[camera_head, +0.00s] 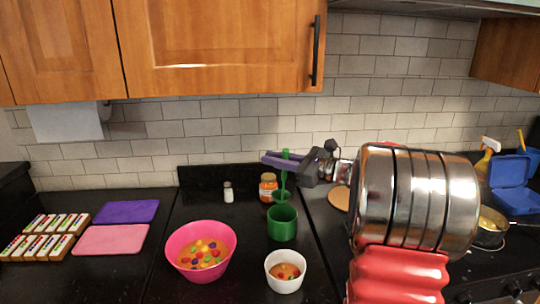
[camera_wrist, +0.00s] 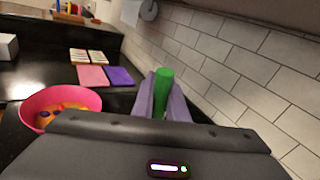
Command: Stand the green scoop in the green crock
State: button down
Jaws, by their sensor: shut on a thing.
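The green scoop (camera_head: 282,188) hangs upright from my gripper (camera_head: 284,160), with its bowl end low. My gripper's purple fingers are shut on its handle. In the wrist view the top of the green scoop (camera_wrist: 163,80) stands between the two fingers of my gripper (camera_wrist: 165,98). The green crock (camera_head: 283,222) stands on the dark counter, below the scoop. The scoop's bowl shows just above the crock's far rim; I cannot tell whether it is over the opening or behind it. The scoop's lower end is out of sight in the wrist view.
A white bowl (camera_head: 285,275) and a pink bowl (camera_head: 200,250) with colourful contents stand in front. An orange-labelled jar (camera_head: 267,187) and a white shaker (camera_head: 228,193) stand behind. Purple (camera_head: 127,212) and pink (camera_head: 110,240) boards lie left. My arm covers the right side.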

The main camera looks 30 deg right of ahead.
notch_tip(320, 180, down, 8)
jog(key=shift+r, duration=0.25)
dwell(0.9)
jog(key=c, duration=1.7)
grip_release()
jog(key=v, duration=1.3)
jog(key=shift+s+d, duration=0.15)
jog(key=shift+s, duration=0.2)
jog(key=shift+f, duration=0.1)
